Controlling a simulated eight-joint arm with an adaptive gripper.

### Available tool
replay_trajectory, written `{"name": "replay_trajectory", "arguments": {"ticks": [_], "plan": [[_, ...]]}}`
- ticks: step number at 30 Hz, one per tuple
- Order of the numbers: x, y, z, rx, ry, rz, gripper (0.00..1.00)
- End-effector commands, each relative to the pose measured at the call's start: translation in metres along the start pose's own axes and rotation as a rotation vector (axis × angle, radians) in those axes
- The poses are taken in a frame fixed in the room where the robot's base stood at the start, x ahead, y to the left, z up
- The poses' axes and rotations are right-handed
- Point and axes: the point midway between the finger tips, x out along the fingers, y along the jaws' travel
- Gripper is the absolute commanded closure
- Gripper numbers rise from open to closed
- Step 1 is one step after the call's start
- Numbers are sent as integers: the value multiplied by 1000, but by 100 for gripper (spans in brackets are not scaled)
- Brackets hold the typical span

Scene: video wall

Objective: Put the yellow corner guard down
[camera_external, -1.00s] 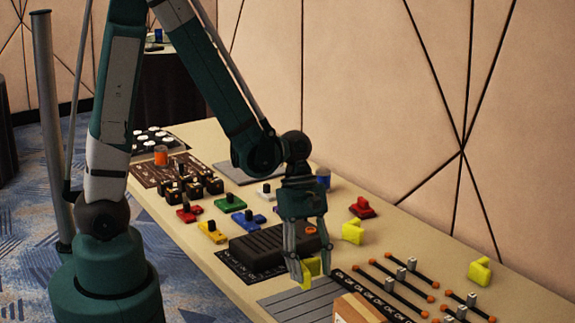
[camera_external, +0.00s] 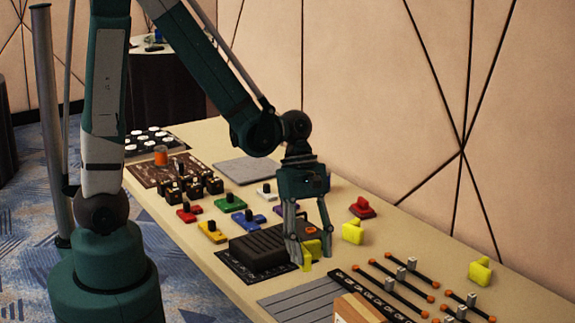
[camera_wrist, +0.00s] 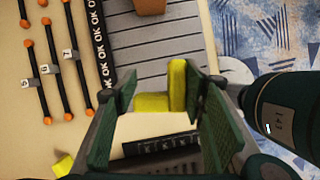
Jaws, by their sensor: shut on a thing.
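My gripper (camera_external: 311,250) is shut on a yellow corner guard (camera_external: 309,255), an L-shaped block. In the external view it is beside the right end of the black ribbed block, over the table; I cannot tell whether the guard touches the surface. In the wrist view the guard (camera_wrist: 153,103) sits between the two finger pads (camera_wrist: 160,115), with the grey slatted mat beyond it. Two other yellow corner guards stand on the table, one (camera_external: 352,232) right of my gripper and one (camera_external: 480,271) farther right.
The black ribbed block (camera_external: 258,250) is left of my gripper. A black OK strip (camera_external: 375,297), orange-ended rods (camera_external: 410,272) and a brown box (camera_external: 357,308) lie to the right. Coloured switch blocks stand behind.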

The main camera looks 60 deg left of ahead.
Motion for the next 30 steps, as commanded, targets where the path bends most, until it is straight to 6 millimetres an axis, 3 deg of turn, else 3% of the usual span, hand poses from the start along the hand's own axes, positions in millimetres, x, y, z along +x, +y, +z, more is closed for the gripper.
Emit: {"name": "replay_trajectory", "arguments": {"ticks": [17, 23, 30], "plan": [[-3, 2, -4, -5, 0, 2, 69], [-14, 6, -20, -20, 1, 8, 69], [-36, 14, -52, -53, 3, 20, 69]]}}
